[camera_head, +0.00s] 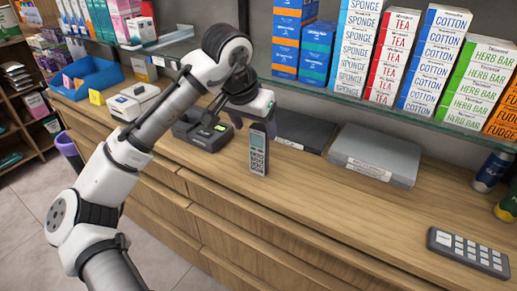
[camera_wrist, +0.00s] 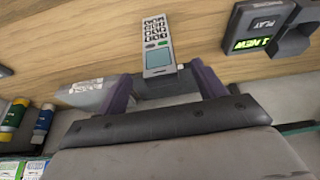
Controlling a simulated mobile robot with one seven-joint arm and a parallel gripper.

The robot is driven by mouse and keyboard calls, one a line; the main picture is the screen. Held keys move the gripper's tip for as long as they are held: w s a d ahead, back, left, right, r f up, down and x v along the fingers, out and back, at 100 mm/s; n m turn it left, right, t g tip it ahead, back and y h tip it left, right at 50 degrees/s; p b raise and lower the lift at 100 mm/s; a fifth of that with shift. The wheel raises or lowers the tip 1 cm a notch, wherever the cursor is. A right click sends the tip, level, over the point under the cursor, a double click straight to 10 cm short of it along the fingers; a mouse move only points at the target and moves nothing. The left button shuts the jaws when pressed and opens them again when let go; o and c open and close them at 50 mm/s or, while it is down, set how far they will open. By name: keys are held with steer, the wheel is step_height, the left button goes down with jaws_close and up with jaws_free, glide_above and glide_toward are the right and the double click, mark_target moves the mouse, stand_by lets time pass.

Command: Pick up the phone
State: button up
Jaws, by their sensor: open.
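The phone (camera_head: 259,150) is a slim dark handset with a pale keypad face, seen upright near the counter's front edge. In the wrist view the phone (camera_wrist: 157,42) shows its keypad and its small screen end, which points toward my gripper (camera_wrist: 163,84). My gripper is open, with its two purple-grey fingers apart on either side of that screen end. In the head view my gripper (camera_head: 254,108) is just above the phone's top. I cannot tell whether the fingers touch it. The black phone base (camera_head: 203,133) with a green display stands to the left.
A grey flat box (camera_head: 376,155) and a dark flat panel (camera_head: 306,134) lie to the right of the phone. A keypad device (camera_head: 467,252) lies at the far right. A glass shelf (camera_head: 400,120) with stacked boxes runs behind.

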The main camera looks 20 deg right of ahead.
mark_target(259, 143)
steer(key=p+x, duration=0.1)
steer(key=x, duration=0.6)
steer(key=shift+f, duration=0.25)
steer(key=c, duration=1.1)
steer(key=shift+r, duration=0.1)
